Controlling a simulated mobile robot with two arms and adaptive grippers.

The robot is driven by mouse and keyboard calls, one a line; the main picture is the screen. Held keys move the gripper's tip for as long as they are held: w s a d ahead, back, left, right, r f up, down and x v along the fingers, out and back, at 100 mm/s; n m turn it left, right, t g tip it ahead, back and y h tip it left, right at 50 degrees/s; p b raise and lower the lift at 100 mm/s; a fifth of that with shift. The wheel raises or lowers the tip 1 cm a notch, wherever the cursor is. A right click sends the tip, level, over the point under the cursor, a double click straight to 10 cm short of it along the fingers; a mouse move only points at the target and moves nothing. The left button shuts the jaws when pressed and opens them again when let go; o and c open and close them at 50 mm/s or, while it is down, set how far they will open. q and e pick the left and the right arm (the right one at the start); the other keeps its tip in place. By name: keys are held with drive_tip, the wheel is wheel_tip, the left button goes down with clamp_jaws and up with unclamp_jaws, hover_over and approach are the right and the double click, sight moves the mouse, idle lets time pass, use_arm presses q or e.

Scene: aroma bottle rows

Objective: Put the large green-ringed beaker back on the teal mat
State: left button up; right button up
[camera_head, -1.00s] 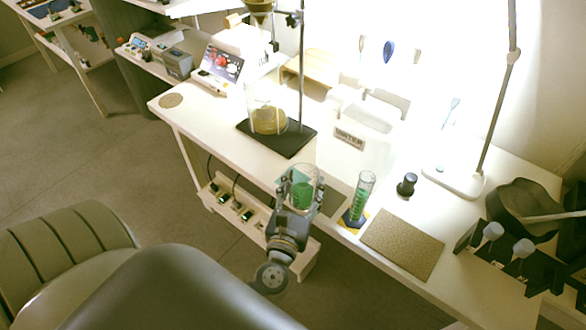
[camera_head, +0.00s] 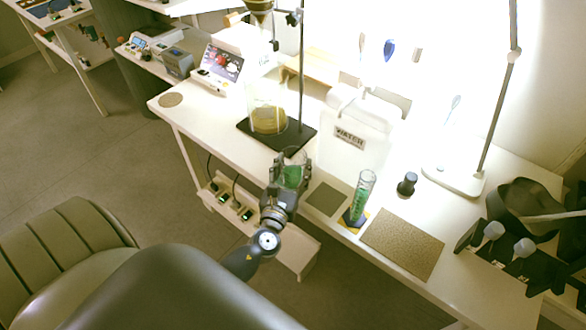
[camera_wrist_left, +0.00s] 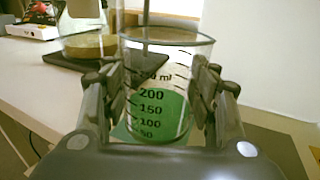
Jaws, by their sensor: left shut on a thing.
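A clear beaker (camera_head: 291,174) with green in its lower part is held upright between the fingers of my left gripper (camera_head: 290,172). In the left wrist view the beaker (camera_wrist_left: 165,95) shows black volume marks, and the fingers press on both sides. It is at the bench's front edge, left of a small grey-green mat (camera_head: 327,199). This mat is bare and looks the closest to teal. A teal patch shows by the beaker's base in the wrist view; I cannot tell whether the base touches anything. My right gripper is not in view.
A bigger beaker (camera_head: 266,117) stands on the black stand base (camera_head: 290,143) behind. A green-marked cylinder (camera_head: 361,192) stands right of the small mat, near a brown mat (camera_head: 403,244). A white jug (camera_head: 352,155) stands behind. A black rack (camera_head: 500,258) is at right.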

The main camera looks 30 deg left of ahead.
use_arm(q)
drive_tip(key=shift+f, duration=0.15)
drive_tip(key=o, duration=1.3)
drive_tip(key=shift+c, duration=0.2)
drive_tip(key=shift+s+d, duration=0.1)
drive_tip(key=shift+s, duration=0.1)
drive_tip(key=b+v, duration=0.2)
drive_tip(key=v, duration=0.9)
drive_tip(key=shift+s+r, duration=0.25)
drive_tip(key=shift+s, duration=0.05)
drive_tip(key=shift+f, duration=0.1)
